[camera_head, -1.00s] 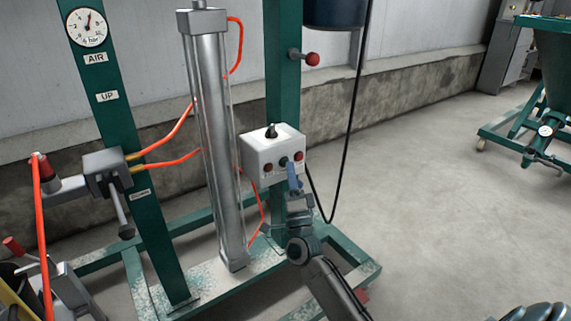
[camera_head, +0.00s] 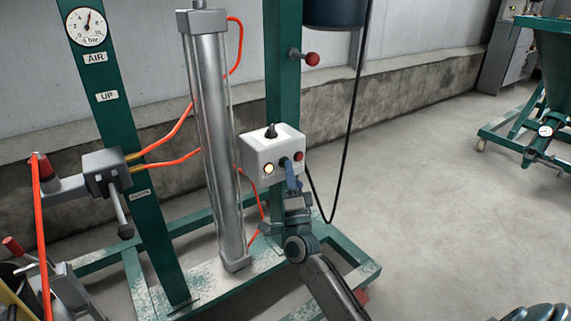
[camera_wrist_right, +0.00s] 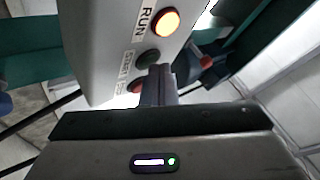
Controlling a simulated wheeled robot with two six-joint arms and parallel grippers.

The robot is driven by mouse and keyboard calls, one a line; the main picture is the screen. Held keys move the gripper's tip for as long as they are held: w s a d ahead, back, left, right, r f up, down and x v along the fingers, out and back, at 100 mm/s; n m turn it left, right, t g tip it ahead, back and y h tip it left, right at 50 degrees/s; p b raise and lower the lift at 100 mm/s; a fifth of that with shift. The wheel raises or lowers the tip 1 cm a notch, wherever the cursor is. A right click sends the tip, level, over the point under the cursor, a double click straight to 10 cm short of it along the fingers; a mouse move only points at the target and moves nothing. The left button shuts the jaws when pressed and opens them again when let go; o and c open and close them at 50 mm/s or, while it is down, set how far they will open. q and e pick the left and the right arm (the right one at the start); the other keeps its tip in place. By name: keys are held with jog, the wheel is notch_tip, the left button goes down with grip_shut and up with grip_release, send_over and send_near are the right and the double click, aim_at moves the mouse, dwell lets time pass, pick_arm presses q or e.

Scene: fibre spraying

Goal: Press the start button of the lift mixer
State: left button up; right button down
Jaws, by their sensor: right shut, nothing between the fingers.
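The lift mixer's white control box (camera_head: 262,150) is on the green post, with a black knob on top. On its front are a lit lamp (camera_head: 268,169), a dark green start button (camera_head: 284,162) and a red button (camera_head: 298,156). The right wrist view shows the lamp glowing beside the word RUN (camera_wrist_right: 165,22), and the start button (camera_wrist_right: 148,57) below it. My right gripper (camera_head: 291,178) is shut and empty. Its fingertips (camera_wrist_right: 158,74) are at the start button and partly cover it. I cannot tell whether they still touch it. My left gripper is not in view.
A steel cylinder (camera_head: 210,130) with orange hoses stands left of the box. A black cable (camera_head: 352,130) hangs to the right. The green base frame (camera_head: 345,265) lies below. Open concrete floor (camera_head: 440,220) is at right.

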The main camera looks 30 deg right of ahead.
jog(key=shift+s+y, duration=0.1)
jog(key=shift+y, duration=0.2)
jog(key=shift+s+p, duration=0.45)
jog(key=shift+s, duration=0.25)
jog(key=s, duration=0.1)
jog(key=s+p, duration=0.1)
jog(key=s, duration=0.1)
jog(key=s+p, duration=0.1)
jog(key=s, duration=0.1)
jog(key=shift+d, duration=0.25)
dwell(0.7)
